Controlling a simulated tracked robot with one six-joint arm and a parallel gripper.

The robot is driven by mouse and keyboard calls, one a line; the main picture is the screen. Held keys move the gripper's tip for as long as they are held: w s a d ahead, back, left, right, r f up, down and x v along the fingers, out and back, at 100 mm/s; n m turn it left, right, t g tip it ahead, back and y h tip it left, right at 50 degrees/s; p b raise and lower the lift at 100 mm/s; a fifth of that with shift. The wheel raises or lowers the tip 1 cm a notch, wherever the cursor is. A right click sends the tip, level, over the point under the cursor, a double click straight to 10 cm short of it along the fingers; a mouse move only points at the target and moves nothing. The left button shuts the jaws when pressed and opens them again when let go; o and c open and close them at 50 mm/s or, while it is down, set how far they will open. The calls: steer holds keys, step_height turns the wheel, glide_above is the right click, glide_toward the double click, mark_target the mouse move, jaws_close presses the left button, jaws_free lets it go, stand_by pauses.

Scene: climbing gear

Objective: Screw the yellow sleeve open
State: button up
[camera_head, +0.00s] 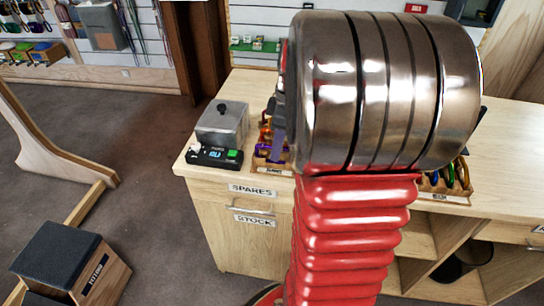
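My own arm, a red ribbed section and a large shiny metal joint, fills the middle of the head view and hides much of the counter. Only a small grey and dark piece at the left edge of the joint may belong to my gripper; its fingertips are hidden, so I cannot tell whether it is open or shut. A wooden tray (259,164) with orange and purple carabiners shows partly left of the arm. Another wooden tray (457,196) with green, orange and other coloured carabiners shows partly on the right. I cannot make out a yellow sleeve.
The wooden counter (505,135) carries a grey metal box (222,124) and a black device (215,156) with a lit display at its left end. Drawers labelled SPARES and STOCK are below. A dark-topped wooden box (68,262) stands on the floor at left.

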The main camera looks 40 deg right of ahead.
steer(key=shift+s+a, duration=0.3)
steer(key=shift+a, duration=0.1)
steer(key=shift+f, duration=1.45)
steer(key=shift+w+d, duration=0.1)
steer(key=shift+d, duration=0.05)
stand_by(0.4)
steer(key=shift+w+d, duration=0.65)
steer(key=shift+d, duration=0.15)
steer(key=shift+s+a+r, duration=0.1)
steer(key=shift+a+r, duration=0.1)
steer(key=shift+r, duration=0.5)
steer(key=shift+s+a+r, duration=0.1)
steer(key=shift+a+r, duration=0.1)
steer(key=shift+r, duration=0.5)
steer(key=shift+s+a, duration=0.45)
steer(key=shift+a, duration=0.1)
